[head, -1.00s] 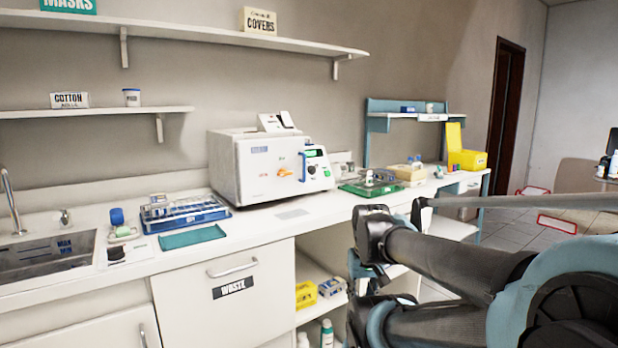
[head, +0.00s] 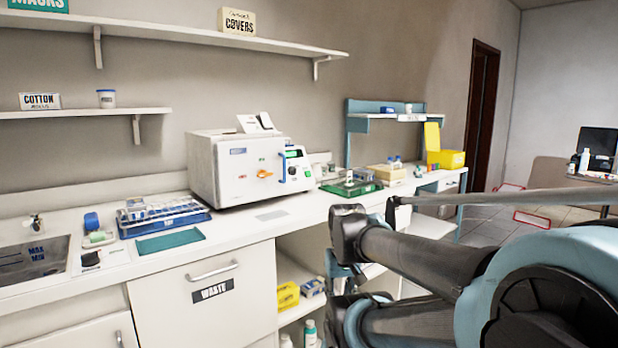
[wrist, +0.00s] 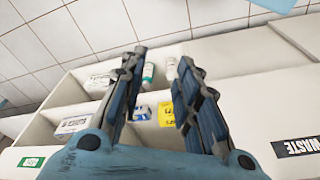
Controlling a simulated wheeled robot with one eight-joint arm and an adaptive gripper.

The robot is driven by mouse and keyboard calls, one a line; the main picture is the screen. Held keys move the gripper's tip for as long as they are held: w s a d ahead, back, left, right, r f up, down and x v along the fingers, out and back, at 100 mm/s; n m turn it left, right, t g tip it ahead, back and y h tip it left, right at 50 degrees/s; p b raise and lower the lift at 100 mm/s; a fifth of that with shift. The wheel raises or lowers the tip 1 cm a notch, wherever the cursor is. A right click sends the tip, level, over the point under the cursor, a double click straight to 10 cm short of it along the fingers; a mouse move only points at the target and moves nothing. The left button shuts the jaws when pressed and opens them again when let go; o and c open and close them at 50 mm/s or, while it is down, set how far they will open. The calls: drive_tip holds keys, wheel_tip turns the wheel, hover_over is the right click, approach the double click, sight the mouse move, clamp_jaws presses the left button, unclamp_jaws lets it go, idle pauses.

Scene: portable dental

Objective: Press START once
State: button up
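The white box-shaped machine (head: 240,168) stands on the counter in the head view. Its front has an orange knob, a small green-lit screen (head: 292,154) and several small buttons; I cannot read which one is START. My gripper (wrist: 160,62) is open and empty in the wrist view, with its two fingers apart in front of the open shelves below the counter. In the head view my folded arm is at the lower right, to the right of and nearer than the machine. The gripper is apart from the machine.
Below are the WASTE door (head: 205,291) and open shelves with a yellow box (head: 287,296). A sink is at far left.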

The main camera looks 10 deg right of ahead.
clamp_jaws()
idle(1.0)
